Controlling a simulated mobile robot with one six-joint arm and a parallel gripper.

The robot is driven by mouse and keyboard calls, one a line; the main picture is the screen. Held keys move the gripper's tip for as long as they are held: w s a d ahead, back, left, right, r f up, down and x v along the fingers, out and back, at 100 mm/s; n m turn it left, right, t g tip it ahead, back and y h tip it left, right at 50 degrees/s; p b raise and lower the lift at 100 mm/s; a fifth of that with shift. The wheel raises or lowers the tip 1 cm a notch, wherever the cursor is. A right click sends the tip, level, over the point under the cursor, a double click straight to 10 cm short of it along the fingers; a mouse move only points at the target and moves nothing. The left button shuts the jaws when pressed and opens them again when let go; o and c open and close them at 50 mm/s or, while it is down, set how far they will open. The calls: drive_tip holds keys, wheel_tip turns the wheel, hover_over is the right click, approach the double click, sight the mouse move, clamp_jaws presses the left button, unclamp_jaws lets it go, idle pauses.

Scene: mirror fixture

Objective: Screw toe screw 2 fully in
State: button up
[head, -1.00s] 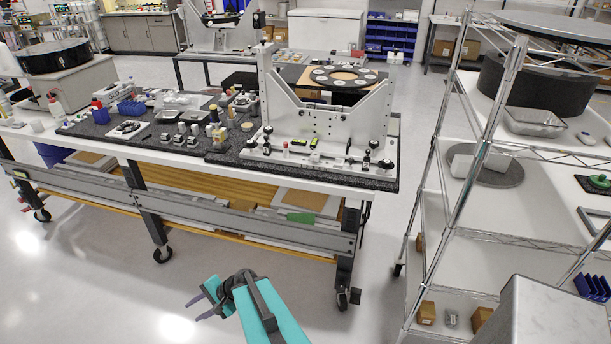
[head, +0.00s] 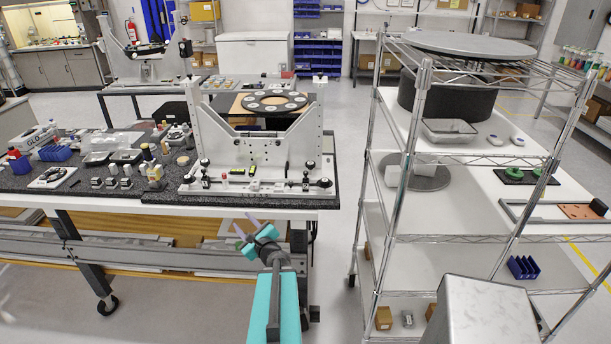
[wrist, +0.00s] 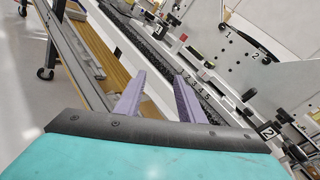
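The wrist view shows part of the fixture's plate (wrist: 240,50) with labels 1 and 2. Another label 2 (wrist: 267,131) sits lower, near black knobs (wrist: 250,94). I cannot tell for certain which part is toe screw 2. My gripper (head: 246,222) is in front of the table's front edge, apart from the fixture. Its purple fingers (wrist: 160,76) are spread and empty.
The table (head: 190,202) carries small parts and a blue bin (head: 54,153) left of the fixture. A wire shelf rack (head: 400,185) stands close on the right, with a narrow strip of floor between it and the table.

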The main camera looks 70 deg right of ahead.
drive_tip(key=s+d+r+m+g+h, duration=0.2)
drive_tip(key=s+d+m, duration=0.1)
drive_tip(key=s, duration=0.4)
drive_tip(key=s+d+r+m+g+h, duration=0.2)
drive_tip(key=s+d+r+m, duration=0.1)
drive_tip(key=s, duration=0.4)
drive_tip(key=s+d+r+m+g+h+p, duration=0.1)
drive_tip(key=s+d+r+m+g+h, duration=0.1)
drive_tip(key=s+d, duration=0.4)
drive_tip(key=s+r+m, duration=0.1)
drive_tip(key=m, duration=0.1)
drive_tip(key=shift+m, duration=0.3)
drive_tip(key=shift+w+d+f+b, duration=0.1)
drive_tip(key=shift+w+b, duration=0.15)
drive_tip(key=shift+b, duration=0.1)
